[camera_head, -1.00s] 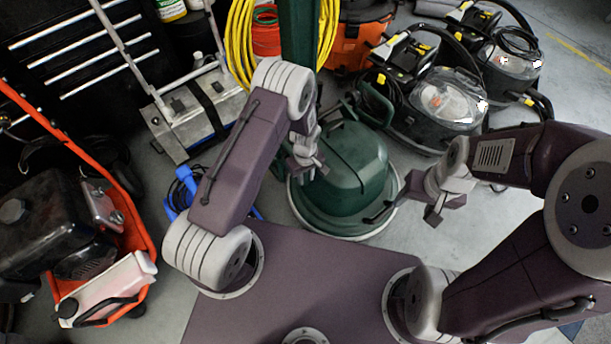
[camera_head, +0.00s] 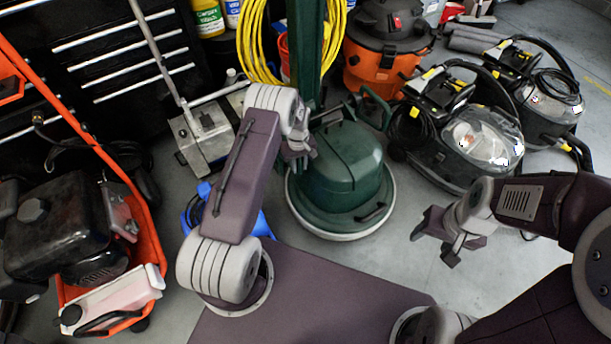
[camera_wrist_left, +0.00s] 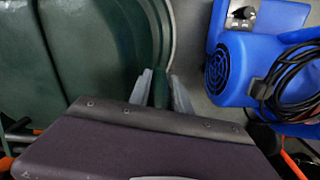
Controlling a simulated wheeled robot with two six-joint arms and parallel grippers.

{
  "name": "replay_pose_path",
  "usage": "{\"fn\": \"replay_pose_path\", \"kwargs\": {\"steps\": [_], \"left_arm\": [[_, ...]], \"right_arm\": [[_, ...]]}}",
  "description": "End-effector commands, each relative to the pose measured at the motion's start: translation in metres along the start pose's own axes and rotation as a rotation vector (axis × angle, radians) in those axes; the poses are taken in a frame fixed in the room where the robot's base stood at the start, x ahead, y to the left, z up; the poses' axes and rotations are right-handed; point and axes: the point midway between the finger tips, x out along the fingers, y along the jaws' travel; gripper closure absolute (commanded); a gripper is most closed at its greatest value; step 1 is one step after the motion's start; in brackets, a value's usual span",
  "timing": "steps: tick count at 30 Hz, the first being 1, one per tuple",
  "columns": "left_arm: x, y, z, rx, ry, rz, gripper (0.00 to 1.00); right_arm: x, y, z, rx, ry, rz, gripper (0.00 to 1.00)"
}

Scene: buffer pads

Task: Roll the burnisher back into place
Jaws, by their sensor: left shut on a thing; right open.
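The burnisher (camera_head: 342,165) is a green machine with a rounded housing on a wide round base with a pale rim. It stands upright on the floor ahead of my base, its green column (camera_head: 305,55) rising at the back. My left gripper (camera_head: 309,152) is beside the housing's upper left. In the left wrist view the fingers (camera_wrist_left: 161,88) are shut on a narrow dark green part of the burnisher (camera_wrist_left: 75,50); which part is hard to tell. My right gripper (camera_head: 432,238) is open and empty, above the floor right of the burnisher.
A blue blower (camera_head: 262,228) sits close left of the burnisher, partly behind my left arm; it also shows in the left wrist view (camera_wrist_left: 265,60). Carpet extractors (camera_head: 470,135) stand right, an orange vacuum (camera_head: 378,68) behind. A red-framed machine (camera_head: 150,235) is at left.

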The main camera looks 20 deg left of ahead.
Motion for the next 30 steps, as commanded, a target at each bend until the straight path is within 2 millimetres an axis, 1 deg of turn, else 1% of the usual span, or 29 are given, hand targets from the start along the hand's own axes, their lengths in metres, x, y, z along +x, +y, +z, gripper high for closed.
{"fn": "replay_pose_path", "kwargs": {"steps": [1,3,10,16,25,26,27,30], "left_arm": [[0.004,0.001,-0.006,0.002,0.002,0.002,1.0],[0.004,-0.001,-0.014,0.003,0.001,0.002,1.0],[0.002,-0.004,-0.031,0.005,-0.002,0.001,1.0],[0.001,-0.006,-0.036,0.005,-0.003,0.0,1.0],[0.0,-0.005,-0.038,0.006,0.003,0.002,1.0],[0.0,-0.005,-0.038,0.005,0.003,0.002,0.68],[0.0,-0.005,-0.038,0.005,0.003,0.002,0.57],[0.001,-0.006,-0.037,0.004,0.001,0.001,0.57]], "right_arm": [[0.006,0.0,0.001,0.0,0.0,0.0,0.42],[0.01,0.0,0.001,0.0,0.0,0.0,0.42],[0.018,0.0,0.002,0.0,0.0,0.0,0.42],[0.019,0.0,0.002,0.0,0.0,0.0,0.42],[0.018,0.0,0.002,0.0,0.0,0.0,0.42],[0.018,0.0,0.002,0.0,0.0,0.0,0.42],[0.018,0.0,0.002,0.0,0.0,0.0,0.42],[0.018,0.0,0.002,0.0,0.0,0.0,0.42]]}}
